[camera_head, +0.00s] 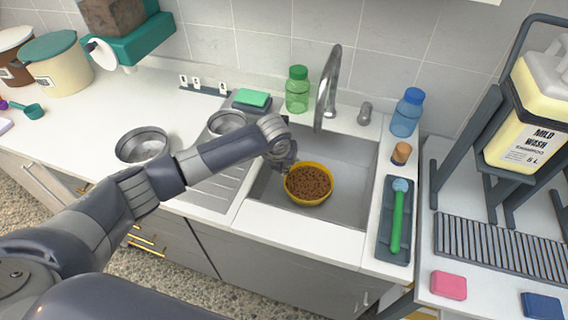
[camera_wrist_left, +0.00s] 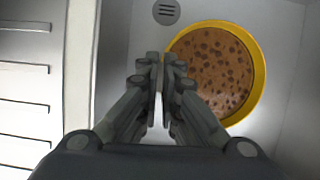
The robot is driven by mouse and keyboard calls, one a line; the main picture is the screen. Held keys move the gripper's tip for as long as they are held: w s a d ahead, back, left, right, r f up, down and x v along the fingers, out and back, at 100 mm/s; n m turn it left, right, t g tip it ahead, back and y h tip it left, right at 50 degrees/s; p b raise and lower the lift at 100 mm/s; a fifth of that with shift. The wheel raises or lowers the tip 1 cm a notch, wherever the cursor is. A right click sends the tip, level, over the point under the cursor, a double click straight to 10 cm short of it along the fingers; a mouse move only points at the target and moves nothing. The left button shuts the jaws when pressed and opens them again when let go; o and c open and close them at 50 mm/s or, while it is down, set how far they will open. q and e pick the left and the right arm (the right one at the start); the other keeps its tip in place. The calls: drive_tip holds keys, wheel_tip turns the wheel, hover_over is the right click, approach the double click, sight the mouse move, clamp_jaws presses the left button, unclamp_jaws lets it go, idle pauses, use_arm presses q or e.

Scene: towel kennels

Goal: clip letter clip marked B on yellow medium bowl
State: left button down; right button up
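A yellow bowl (camera_head: 309,184) full of brown kibble stands in the sink. It also shows in the left wrist view (camera_wrist_left: 258,88), to the right of the fingertips. My left gripper (camera_head: 284,163) is at the bowl's back left rim, pointing down. In the left wrist view its fingers (camera_wrist_left: 161,75) are nearly together, with a thin pale strip between them. I cannot tell whether that strip is a held clip or a gap. Small white clips (camera_head: 197,82) stand on a dark strip by the wall; their letters are too small to read. My right gripper is out of view.
A steel faucet (camera_head: 327,90) rises behind the sink. Metal bowls (camera_head: 142,144) stand to the left. A green brush (camera_head: 397,220) lies in a tray at the right, near a blue bottle (camera_head: 407,112). The front counter strip (camera_head: 300,238) is clear.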

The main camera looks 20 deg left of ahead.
use_arm(q)
drive_tip(key=shift+f, duration=0.7)
idle(1.2)
drive_tip(key=shift+f, duration=0.15)
idle(0.5)
drive_tip(key=c, duration=1.7)
unclamp_jaws()
drive_tip(key=shift+o, duration=0.5)
drive_tip(key=o, duration=0.4)
drive_tip(key=shift+c, duration=0.2)
drive_tip(key=shift+p, duration=0.4)
drive_tip(key=shift+r+p, duration=2.4)
drive_tip(key=shift+r, duration=0.1)
